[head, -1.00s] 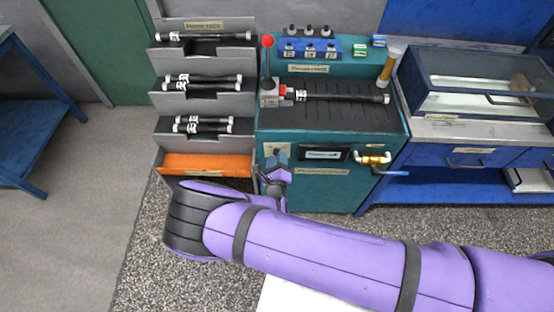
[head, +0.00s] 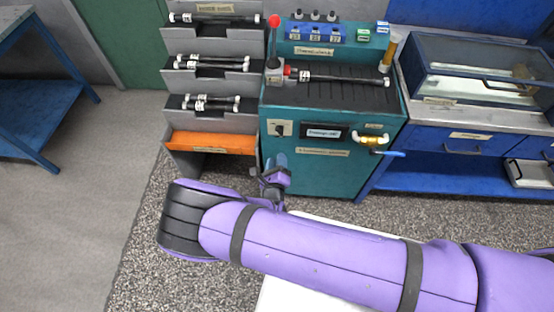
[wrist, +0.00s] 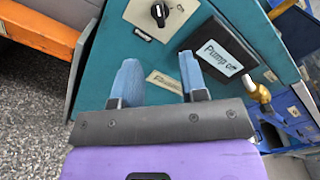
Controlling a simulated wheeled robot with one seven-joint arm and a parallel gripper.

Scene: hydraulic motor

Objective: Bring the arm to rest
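My purple arm (head: 310,243) reaches across the lower part of the head view and bends at a black joint on the left. My gripper (head: 276,165) is in front of the teal hydraulic machine (head: 340,175), apart from its front panel. In the wrist view my gripper (wrist: 160,75) has its two blue fingers spread, with nothing between them. Beyond the fingers are a black rotary knob (wrist: 160,12) and a display reading "Pump off" (wrist: 218,57).
A grey rack (head: 215,78) with several dark cylinders and an orange bottom tray (head: 213,142) stands left of the machine. A yellow valve with a blue handle (head: 370,140) sticks out of the panel. A blue bench (head: 440,145) is at the right. Open floor (head: 80,210) lies left.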

